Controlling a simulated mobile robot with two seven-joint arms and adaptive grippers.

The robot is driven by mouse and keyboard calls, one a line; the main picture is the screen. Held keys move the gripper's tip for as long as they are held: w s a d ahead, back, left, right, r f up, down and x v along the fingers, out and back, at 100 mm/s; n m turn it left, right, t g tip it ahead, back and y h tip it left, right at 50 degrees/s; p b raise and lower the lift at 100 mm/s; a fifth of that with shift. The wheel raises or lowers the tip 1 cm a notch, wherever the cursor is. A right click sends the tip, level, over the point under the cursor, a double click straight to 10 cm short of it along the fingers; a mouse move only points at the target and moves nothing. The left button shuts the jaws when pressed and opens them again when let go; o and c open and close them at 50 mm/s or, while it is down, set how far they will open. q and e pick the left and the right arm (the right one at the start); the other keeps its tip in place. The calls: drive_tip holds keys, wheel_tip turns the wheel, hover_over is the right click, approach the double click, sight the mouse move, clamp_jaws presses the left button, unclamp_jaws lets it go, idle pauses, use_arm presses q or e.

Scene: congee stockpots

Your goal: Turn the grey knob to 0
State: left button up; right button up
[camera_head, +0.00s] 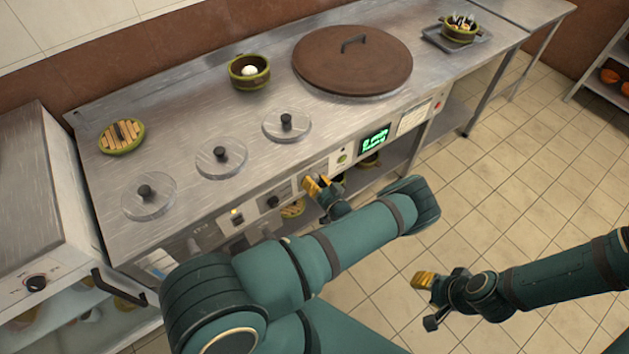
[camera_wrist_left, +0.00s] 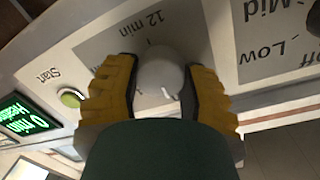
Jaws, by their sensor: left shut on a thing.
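The round grey knob (camera_wrist_left: 162,76) sits on the front panel of the steel counter, between the yellow fingers of my left gripper (camera_wrist_left: 160,95) in the left wrist view. The fingers are shut on its sides. A small pale mark shows on the knob's lower edge, and "12 min" is printed beside the knob; no 0 mark is visible. In the head view my left gripper (camera_head: 319,187) is at the front panel and hides the knob. My right gripper (camera_head: 424,281) hangs over the floor, away from the panel; its finger gap is unclear.
A green Start button (camera_wrist_left: 70,97) and a lit display (camera_wrist_left: 24,115) are beside the knob. A dark knob (camera_head: 272,201) with Off, Low and Mid labels is on the other side. Several lids, a green pot (camera_head: 248,72) and a large brown lid (camera_head: 352,60) are on the counter.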

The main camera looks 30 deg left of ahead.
use_arm(q)
drive_tip(key=o, duration=1.2)
drive_tip(key=shift+w+r, duration=0.1)
drive_tip(key=shift+r, duration=0.1)
drive_tip(key=shift+f, duration=0.1)
drive_tip(key=shift+d, duration=0.15)
drive_tip(key=v, duration=1.1)
drive_tip(key=shift+s+d, duration=0.25)
drive_tip(key=shift+d, duration=0.05)
